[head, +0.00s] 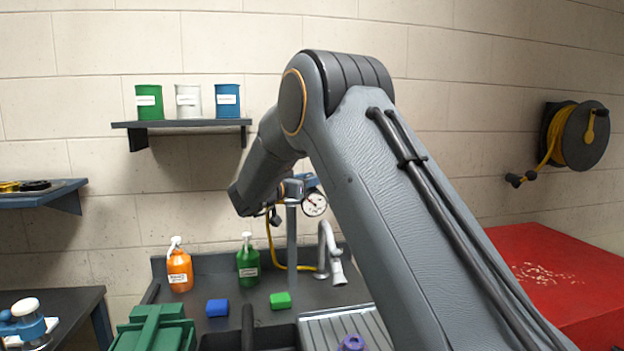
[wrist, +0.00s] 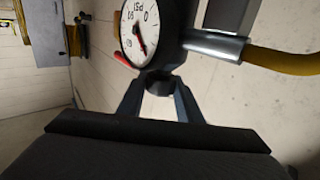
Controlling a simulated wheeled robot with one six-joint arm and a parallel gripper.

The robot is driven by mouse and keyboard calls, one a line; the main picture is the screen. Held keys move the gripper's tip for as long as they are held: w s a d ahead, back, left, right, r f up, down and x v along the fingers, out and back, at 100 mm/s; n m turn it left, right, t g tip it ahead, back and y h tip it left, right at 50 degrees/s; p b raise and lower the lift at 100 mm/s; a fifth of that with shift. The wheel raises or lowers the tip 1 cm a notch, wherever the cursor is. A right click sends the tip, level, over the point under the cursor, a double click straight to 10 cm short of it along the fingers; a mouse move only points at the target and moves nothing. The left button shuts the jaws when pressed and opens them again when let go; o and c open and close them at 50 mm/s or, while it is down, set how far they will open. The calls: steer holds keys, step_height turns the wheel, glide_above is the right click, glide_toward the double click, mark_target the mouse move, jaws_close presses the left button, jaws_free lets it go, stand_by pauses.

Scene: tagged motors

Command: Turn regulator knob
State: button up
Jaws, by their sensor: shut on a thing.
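The regulator's round white PSI gauge (wrist: 138,30) fills the top of the wrist view, with a red needle or pointer on its face. The gauge (head: 315,203) also shows in the head view, at the top of a grey post. My gripper (wrist: 160,90) is shut on the dark regulator knob (wrist: 157,80) below the gauge, one finger on each side. In the head view my arm hides the knob and most of my gripper. The knob's turn angle cannot be told.
A yellow hose (wrist: 270,57) leaves the regulator. A red cabinet (head: 540,250) stands right.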

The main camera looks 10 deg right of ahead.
steer(key=shift+r, duration=0.1)
steer(key=o, duration=1)
steer(key=shift+o, duration=0.2)
steer(key=b+v, duration=0.2)
steer(key=v, duration=0.5)
steer(key=shift+s+a, duration=0.25)
steer(key=shift+a, duration=0.05)
steer(key=shift+d, duration=0.1)
